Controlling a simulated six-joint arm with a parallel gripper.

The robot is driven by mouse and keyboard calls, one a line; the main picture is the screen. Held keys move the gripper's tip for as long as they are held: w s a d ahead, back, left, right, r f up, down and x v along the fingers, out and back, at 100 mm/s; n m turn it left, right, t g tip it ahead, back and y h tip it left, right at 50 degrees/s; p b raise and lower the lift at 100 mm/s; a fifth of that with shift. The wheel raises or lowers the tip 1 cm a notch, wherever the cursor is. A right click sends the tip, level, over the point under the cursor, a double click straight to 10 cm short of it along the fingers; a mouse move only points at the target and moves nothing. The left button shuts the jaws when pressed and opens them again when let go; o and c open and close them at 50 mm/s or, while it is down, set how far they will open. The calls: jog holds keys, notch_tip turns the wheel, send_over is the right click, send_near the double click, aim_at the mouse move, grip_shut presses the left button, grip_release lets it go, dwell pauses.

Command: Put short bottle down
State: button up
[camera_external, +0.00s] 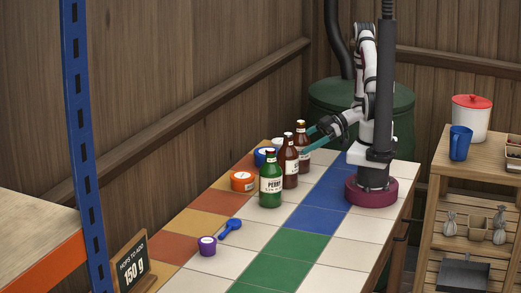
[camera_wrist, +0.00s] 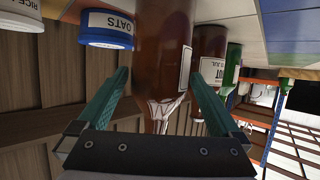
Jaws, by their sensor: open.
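Three bottles stand upright in a row on the tiled table. The far brown bottle (camera_external: 303,155) is nearest my gripper (camera_external: 309,140). Beside it are a second brown bottle (camera_external: 290,170) and a green bottle (camera_external: 270,187) labelled PERRY. Which one is called short I cannot tell. In the wrist view, which is upside down, my gripper (camera_wrist: 160,77) is open, with a teal finger on either side of a brown bottle (camera_wrist: 163,45). I cannot tell whether the fingers touch it. The second brown bottle (camera_wrist: 211,65) and green bottle (camera_wrist: 231,70) show behind to the right.
An orange tub (camera_external: 243,181) and a blue-lidded tub, marked OATS in the wrist view (camera_wrist: 105,30), stand left of the bottles. White and green tiles at front right are clear.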

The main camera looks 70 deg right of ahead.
jog(key=v, duration=1.1)
jog(key=w+d+r+m+g+h, duration=0.1)
jog(key=w+d+r+m+h, duration=0.3)
jog(key=w+h, duration=0.3)
jog(key=w+d+r+m+g+h, duration=0.1)
jog(key=w+d+r+m+h, duration=0.3)
jog(key=w+h, duration=0.35)
jog(key=s+a+r+m+g+y, duration=0.1)
jog(key=s+a+m+g+y, duration=0.1)
jog(key=s+a, duration=0.5)
jog(key=s+a+r+m+g+y, duration=0.1)
jog(key=s+a, duration=0.5)
jog(key=a, duration=0.6)
jog(key=s+a+r+m+g+y, duration=0.1)
jog(key=s+a+m+g+y, duration=0.2)
jog(key=s+a, duration=0.4)
jog(key=a+g, duration=0.1)
jog(key=a, duration=0.2)
jog(key=shift+s+a+m+g+y, duration=0.25)
jog(key=shift+s+m+g+y, duration=0.05)
jog(key=shift+g+y, duration=0.1)
jog(key=shift+r, duration=0.1)
